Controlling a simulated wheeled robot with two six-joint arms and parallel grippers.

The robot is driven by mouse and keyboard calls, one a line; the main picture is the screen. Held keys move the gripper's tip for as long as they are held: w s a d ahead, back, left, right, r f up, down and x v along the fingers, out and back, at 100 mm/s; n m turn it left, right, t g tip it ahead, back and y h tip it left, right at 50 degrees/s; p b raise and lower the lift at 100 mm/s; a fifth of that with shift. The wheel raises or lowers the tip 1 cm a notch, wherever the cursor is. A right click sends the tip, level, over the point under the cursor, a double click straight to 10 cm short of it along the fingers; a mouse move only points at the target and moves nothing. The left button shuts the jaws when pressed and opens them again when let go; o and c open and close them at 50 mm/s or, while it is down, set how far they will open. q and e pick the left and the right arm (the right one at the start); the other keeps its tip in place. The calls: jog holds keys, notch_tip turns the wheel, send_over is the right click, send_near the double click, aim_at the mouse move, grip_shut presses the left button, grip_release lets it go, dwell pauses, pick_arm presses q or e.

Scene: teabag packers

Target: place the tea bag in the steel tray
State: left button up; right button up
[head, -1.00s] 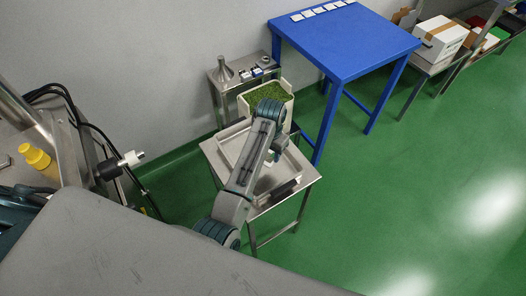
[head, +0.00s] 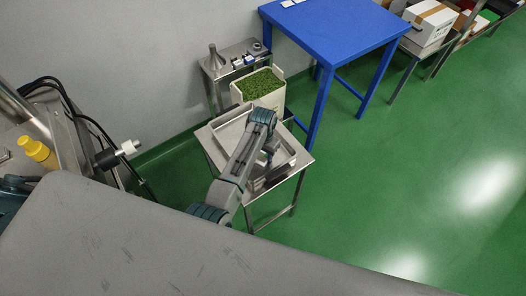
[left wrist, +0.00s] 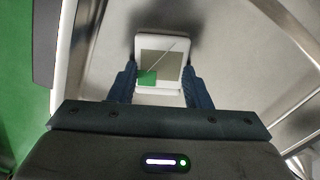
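The tea bag (left wrist: 160,62) is a flat, pale square with a green tag and a string, seen in the left wrist view. My left gripper (left wrist: 160,84) has a dark blue finger against each side edge of it and appears shut on it. The steel tray (left wrist: 232,75) spreads beneath and around the tea bag. I cannot tell whether the tea bag touches its floor. In the head view, the tray (head: 222,131) stands on a small steel table, and my left arm reaches over it, hiding part of it. The tea bag is hidden there. My right gripper is not in view.
A white bin of green leaves (head: 262,85) stands behind the tray. A steel stand (head: 228,68) with a funnel is farther back. A blue table (head: 335,32) is at the back right. Green floor (head: 400,170) is open to the right.

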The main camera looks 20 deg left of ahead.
aim_at(263, 155)
pick_arm(q)
jog(key=o, duration=0.4)
jog(key=shift+o, duration=0.2)
jog(key=shift+r, duration=0.1)
notch_tip(263, 155, up, 12)
jog(key=b, duration=0.1)
